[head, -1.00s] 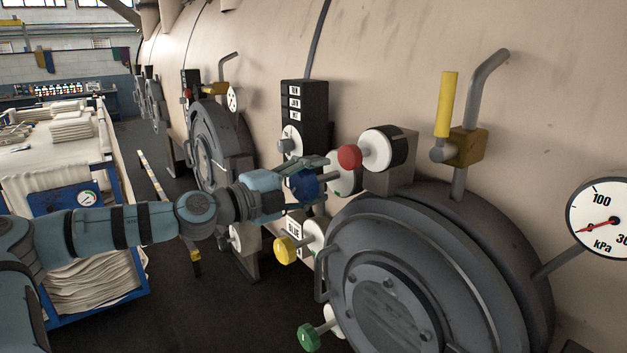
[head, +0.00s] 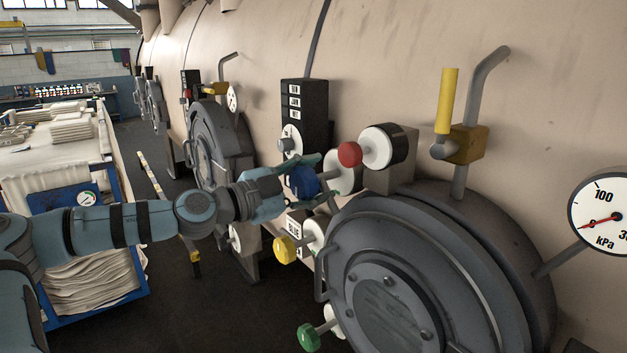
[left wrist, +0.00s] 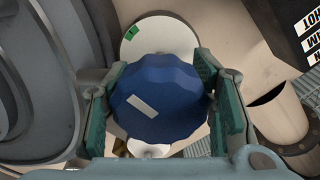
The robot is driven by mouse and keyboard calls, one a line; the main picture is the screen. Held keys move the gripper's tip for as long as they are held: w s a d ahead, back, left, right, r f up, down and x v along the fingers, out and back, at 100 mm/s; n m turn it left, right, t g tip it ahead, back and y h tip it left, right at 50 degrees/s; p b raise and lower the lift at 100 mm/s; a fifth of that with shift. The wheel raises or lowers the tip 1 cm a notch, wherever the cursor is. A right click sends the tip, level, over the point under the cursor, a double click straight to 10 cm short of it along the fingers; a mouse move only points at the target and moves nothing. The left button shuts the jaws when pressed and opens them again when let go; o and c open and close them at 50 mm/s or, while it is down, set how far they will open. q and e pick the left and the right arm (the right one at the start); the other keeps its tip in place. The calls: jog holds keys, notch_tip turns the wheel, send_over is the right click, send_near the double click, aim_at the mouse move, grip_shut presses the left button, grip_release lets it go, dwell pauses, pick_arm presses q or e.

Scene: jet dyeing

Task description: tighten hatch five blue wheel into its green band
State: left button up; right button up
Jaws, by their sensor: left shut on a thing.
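The blue wheel (head: 303,182) stands out beside the round hatch in the head view. It fills the middle of the left wrist view (left wrist: 160,100), with a white pointer mark on its face. Behind it is a white dial disc (left wrist: 160,38) bearing a small green band (left wrist: 153,28) near its upper edge. The pointer mark slants and its tip is apart from the band. My left gripper (head: 318,178) is shut on the blue wheel, one finger on each side. My right gripper is out of view.
The hatch (head: 385,310) lies just right of the wheel. Red (head: 350,154), yellow (head: 285,249) and green (head: 309,337) knobs stand close by. A pressure gauge (head: 600,215) is at far right. A blue trolley (head: 125,190) with white cloth stands at left.

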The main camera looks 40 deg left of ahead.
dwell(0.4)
pick_arm(q)
jog(key=o, duration=1.2)
